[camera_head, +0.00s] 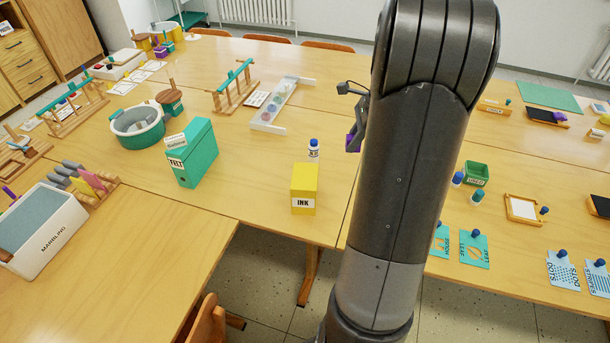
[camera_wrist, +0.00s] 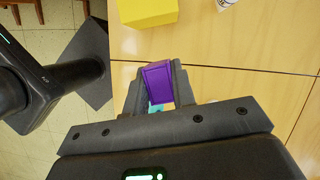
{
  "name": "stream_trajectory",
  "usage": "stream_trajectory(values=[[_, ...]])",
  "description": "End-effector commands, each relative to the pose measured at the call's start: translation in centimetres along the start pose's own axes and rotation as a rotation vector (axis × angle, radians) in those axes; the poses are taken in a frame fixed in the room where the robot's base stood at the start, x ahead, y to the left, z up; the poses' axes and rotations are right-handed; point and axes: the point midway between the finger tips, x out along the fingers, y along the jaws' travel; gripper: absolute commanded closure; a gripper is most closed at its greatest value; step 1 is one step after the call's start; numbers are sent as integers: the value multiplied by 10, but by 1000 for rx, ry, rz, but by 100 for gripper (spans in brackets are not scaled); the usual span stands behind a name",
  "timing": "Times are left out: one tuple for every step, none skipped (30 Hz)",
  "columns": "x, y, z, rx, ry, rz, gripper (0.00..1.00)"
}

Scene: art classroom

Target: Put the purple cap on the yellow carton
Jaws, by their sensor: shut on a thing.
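The yellow carton (camera_head: 304,188), marked INK, stands upright on the wooden table left of my arm in the head view. It also shows at the top of the wrist view (camera_wrist: 148,10). My gripper (camera_wrist: 155,85) is shut on the purple cap (camera_wrist: 158,82), which sits between its two fingers. In the head view the purple cap (camera_head: 352,140) shows only in part at the left edge of my arm, which hides most of the gripper. The cap is apart from the carton, to its right and held above the table.
A white bottle with a blue top (camera_head: 314,150) stands just behind the carton. A green FELT box (camera_head: 193,155) stands to the left. Blue-knobbed stencils (camera_head: 474,248) and a green box (camera_head: 476,173) lie on the right table. The table's front edge is close to the carton.

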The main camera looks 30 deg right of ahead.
Motion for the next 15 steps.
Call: stream_trajectory(values=[[-3, 12, 7, -22, -2, 8, 97], [-4, 18, 10, -35, -3, 13, 97], [-5, 25, 13, -49, -4, 18, 97], [-6, 30, 15, -58, -5, 22, 97], [-6, 34, 17, -66, -6, 25, 97], [-7, 39, 19, -75, -7, 29, 97], [-7, 42, 20, -80, -8, 31, 97], [-7, 44, 21, -84, -9, 34, 97], [-6, 46, 23, -89, -9, 36, 97], [-4, 46, 25, -92, -10, 37, 97], [-2, 46, 27, -94, -10, 38, 97], [3, 45, 30, -95, -10, 40, 97], [8, 44, 34, -97, -11, 42, 97], [13, 42, 38, -98, -11, 42, 97], [22, 39, 44, -98, -11, 43, 97]])
